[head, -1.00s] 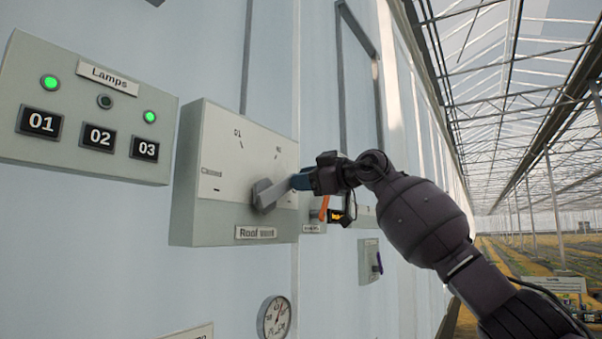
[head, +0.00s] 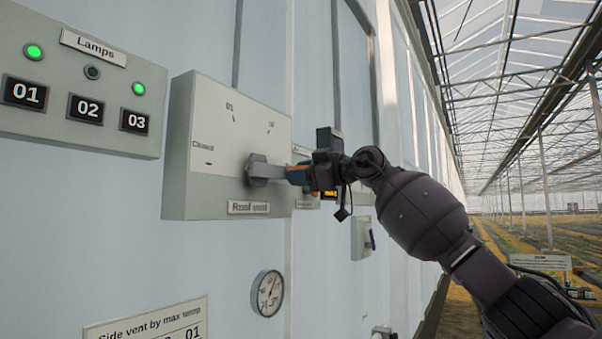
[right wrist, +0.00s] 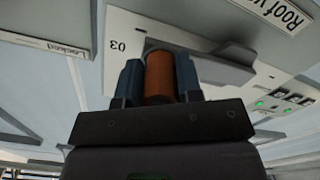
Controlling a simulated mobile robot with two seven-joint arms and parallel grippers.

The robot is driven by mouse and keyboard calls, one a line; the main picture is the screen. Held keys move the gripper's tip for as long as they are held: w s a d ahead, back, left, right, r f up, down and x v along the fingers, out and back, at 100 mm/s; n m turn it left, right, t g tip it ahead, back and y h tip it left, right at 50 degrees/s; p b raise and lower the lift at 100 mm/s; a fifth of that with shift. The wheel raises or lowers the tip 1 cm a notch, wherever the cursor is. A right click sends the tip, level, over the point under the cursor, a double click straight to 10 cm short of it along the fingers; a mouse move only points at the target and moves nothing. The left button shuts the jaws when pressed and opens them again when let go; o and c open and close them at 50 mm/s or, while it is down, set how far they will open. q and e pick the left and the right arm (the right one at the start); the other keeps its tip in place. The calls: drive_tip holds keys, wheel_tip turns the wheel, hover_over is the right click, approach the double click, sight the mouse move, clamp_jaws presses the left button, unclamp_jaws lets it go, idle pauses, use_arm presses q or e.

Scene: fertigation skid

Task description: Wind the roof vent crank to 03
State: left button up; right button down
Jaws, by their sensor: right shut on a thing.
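The roof vent crank (head: 262,171) sits on a pale box (head: 228,130) labelled "Roof vent" (head: 248,207). Its grey arm points right, about level, in the head view. The box face bears "Closed" at left, 01 at upper left and a blurred mark at upper right. My right gripper (head: 303,175) is shut on the crank's handle. In the right wrist view the orange-brown handle (right wrist: 160,76) is between the blue fingers, and the mark 03 (right wrist: 123,46) is close beside it. In the head view, 03 is not readable. My left gripper is not in view.
A lamp panel (head: 60,115) is at left, with lamps 01 and 03 green and 02 dark. A round gauge (head: 267,293) and a "Side vent by max temp" sign (head: 150,322) are below the box. Another small box (head: 361,238) is on the wall at right.

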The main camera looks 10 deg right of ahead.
drive_tip(key=c, duration=0.8)
unclamp_jaws()
drive_tip(key=shift+s+d, duration=0.4)
drive_tip(key=shift+s, duration=0.05)
drive_tip(key=b+v, duration=0.2)
drive_tip(key=v, duration=0.7)
drive_tip(key=shift+s+d, duration=0.2)
